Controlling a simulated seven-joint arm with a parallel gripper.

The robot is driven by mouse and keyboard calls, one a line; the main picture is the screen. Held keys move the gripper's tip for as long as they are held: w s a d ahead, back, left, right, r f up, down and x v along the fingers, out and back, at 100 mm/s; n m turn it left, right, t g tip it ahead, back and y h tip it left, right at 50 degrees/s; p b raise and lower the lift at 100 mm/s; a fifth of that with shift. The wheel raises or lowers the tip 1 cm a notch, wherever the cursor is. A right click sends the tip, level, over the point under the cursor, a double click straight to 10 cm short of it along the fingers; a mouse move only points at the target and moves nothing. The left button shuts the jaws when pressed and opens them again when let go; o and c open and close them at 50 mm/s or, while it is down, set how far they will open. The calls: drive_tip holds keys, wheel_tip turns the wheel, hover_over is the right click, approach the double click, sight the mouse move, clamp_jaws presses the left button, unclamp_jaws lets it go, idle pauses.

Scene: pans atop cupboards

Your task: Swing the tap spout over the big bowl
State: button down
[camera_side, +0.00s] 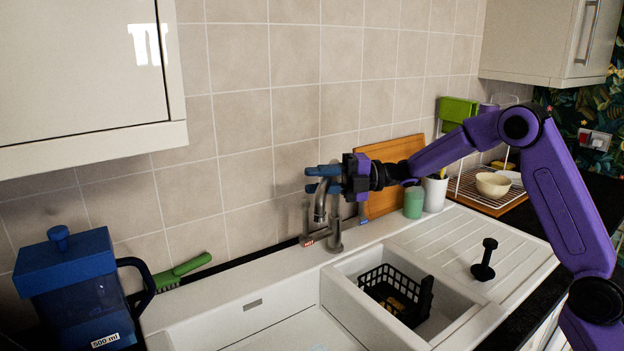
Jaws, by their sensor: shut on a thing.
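The chrome tap (321,206) stands on the back ledge of the white sink. Its curved spout end points down close to the back ledge, near the divider between the two bowls. The big bowl (282,328) is the left, wide basin, partly cut off by the picture's lower edge. My gripper (314,179) comes in from the right with its blue fingers at the top of the spout, shut on it. The fingers hide the upper curve of the spout.
The small bowl (345,302) holds a black basket (397,292). A black plug-like tool (484,262) stands on the drainer. A blue jug (75,290) and green brush (183,268) are at left.

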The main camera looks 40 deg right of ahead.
idle(0.4)
drive_tip(key=c, duration=0.9)
unclamp_jaws()
drive_tip(key=shift+c, duration=0.2)
drive_tip(key=shift+d, duration=0.1)
drive_tip(key=v, duration=1.7)
drive_tip(key=shift+d, duration=0.2)
